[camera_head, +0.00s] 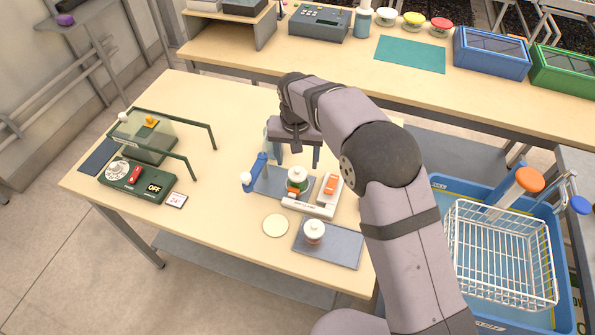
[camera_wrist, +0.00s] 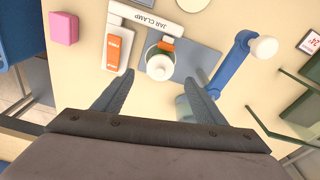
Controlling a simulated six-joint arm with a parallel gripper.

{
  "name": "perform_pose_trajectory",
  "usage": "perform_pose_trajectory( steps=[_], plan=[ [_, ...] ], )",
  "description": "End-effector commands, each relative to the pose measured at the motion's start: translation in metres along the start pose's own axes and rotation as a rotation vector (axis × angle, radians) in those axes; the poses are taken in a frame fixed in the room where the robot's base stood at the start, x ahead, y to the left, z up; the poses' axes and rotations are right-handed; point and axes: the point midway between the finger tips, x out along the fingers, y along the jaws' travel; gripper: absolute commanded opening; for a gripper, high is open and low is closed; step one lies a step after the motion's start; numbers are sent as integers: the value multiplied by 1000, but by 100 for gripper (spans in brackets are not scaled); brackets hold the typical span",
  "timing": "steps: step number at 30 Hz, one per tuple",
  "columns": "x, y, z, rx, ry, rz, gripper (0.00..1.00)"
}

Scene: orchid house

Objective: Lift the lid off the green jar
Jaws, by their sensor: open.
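The green jar (camera_head: 297,180) stands upright at the white jar clamp (camera_head: 306,209), with a pale lid on top. In the wrist view the lid (camera_wrist: 160,66) is a round white top with a small knob, seen from above, and a green rim shows around it. An orange part of the clamp (camera_wrist: 166,44) is against or beside the jar; I cannot tell if it presses on it. My gripper (camera_wrist: 158,92) is open and empty. Its fingers are spread to either side of the jar's line, short of the lid and apart from it.
A blue arm with a white knob (camera_head: 247,180) stands left of the jar. An orange switch (camera_head: 331,185) is on its right. Another lidded jar (camera_head: 314,231) stands on a grey mat in front, beside a cream disc (camera_head: 275,225). A control box (camera_head: 136,184) is far left.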

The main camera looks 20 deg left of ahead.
Motion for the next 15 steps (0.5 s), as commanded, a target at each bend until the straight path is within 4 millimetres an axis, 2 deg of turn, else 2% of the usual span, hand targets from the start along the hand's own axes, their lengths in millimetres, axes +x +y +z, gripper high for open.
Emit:
perform_pose_trajectory(
  steps=[9, 15],
  plan=[
    [35, 0, 1, 1, -3, 2, 65],
    [45, 0, 1, 1, -1, 0, 65]
  ],
)
